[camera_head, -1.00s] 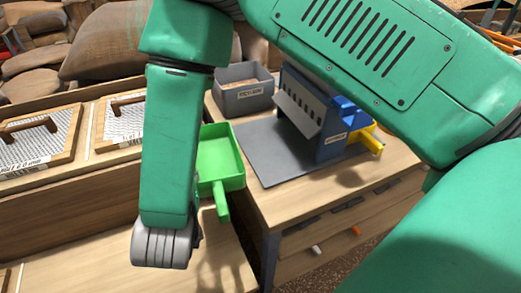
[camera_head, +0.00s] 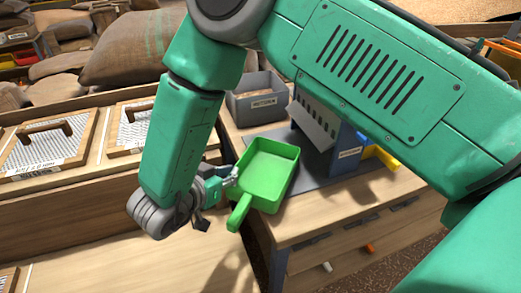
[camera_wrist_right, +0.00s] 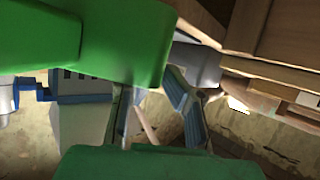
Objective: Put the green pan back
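The green pan (camera_head: 268,172) is tilted above the left part of the workbench and the grey mat, its short handle (camera_head: 239,213) pointing to the lower left. My right gripper (camera_head: 231,178) is at the pan's left side near the handle and appears shut on its edge. In the right wrist view the pan (camera_wrist_right: 110,40) fills the upper left, close against the fingers. The exact grip is partly hidden by the pan. My left gripper is not in view.
A grey labelled bin (camera_head: 260,103) stands at the back of the bench, left of the blue-grey bucket elevator (camera_head: 337,145) with its yellow part (camera_head: 381,158). The grey mat (camera_head: 308,174) lies under it. Lidded wooden compartments (camera_head: 45,147) are at left.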

